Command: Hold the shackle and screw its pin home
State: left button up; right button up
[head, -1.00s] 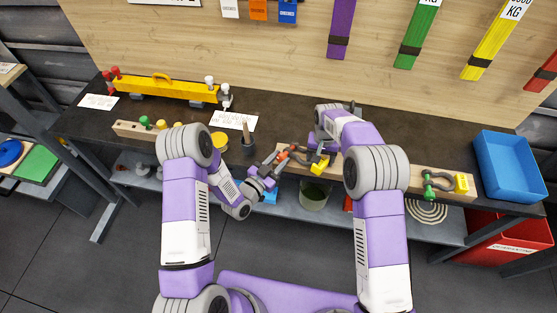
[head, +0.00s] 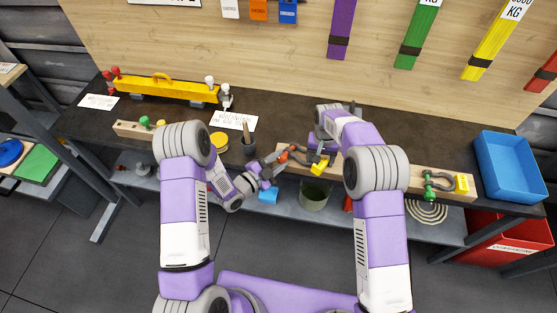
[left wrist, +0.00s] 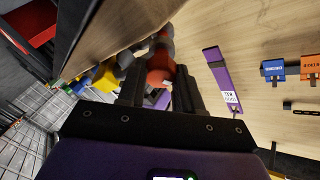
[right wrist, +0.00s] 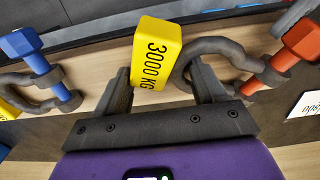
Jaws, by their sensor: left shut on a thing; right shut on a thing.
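The grey shackle with an orange pin (right wrist: 290,58) lies at the front edge of the bench. The orange pin head also shows in the left wrist view (left wrist: 160,68). My left gripper (head: 281,158) is shut on that head, which lies between its fingers. A yellow 3000 KG block (right wrist: 157,53) lies beside the shackle's bow (right wrist: 225,47) and shows in the head view (head: 319,168). My right gripper (right wrist: 165,85) has its fingers around the block and bow side; it is shut on the shackle, though the exact contact is unclear. The pin's threaded end is hidden.
A blue-pinned shackle (right wrist: 40,62) lies near my right gripper. A green shackle (head: 431,186) sits on the wooden strip to the right, beside a blue bin (head: 508,165). A yellow beam (head: 165,90) stands behind.

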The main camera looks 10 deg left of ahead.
pick_arm(q)
jog(key=m, duration=0.3)
jog(key=m+g, duration=0.1)
jog(key=m, duration=0.2)
jog(key=shift+d+g, duration=0.1)
jog(key=shift+g, duration=0.2)
pick_arm(e)
jog(key=shift+w+r, duration=0.1)
jog(key=shift+w, duration=0.05)
pick_arm(q)
jog(key=shift+s+m, duration=0.1)
jog(key=shift+m, duration=0.2)
pick_arm(e)
jog(key=shift+d, duration=0.1)
pick_arm(q)
jog(key=o, duration=1)
jog(key=shift+o, duration=0.2)
jog(key=n, duration=0.2)
jog(key=shift+f+n+t, duration=0.1)
jog(key=shift+n+t, duration=0.3)
jog(key=n+t, duration=0.1)
jog(key=n, duration=0.3)
jog(key=shift+n, duration=0.3)
jog(key=n+t, duration=0.1)
jog(key=n, duration=0.3)
jog(key=n+y, duration=0.1)
jog(key=n, duration=0.3)
jog(key=shift+n+t+y, duration=0.3)
jog(key=shift+t, duration=0.1)
jog(key=v, duration=1.2)
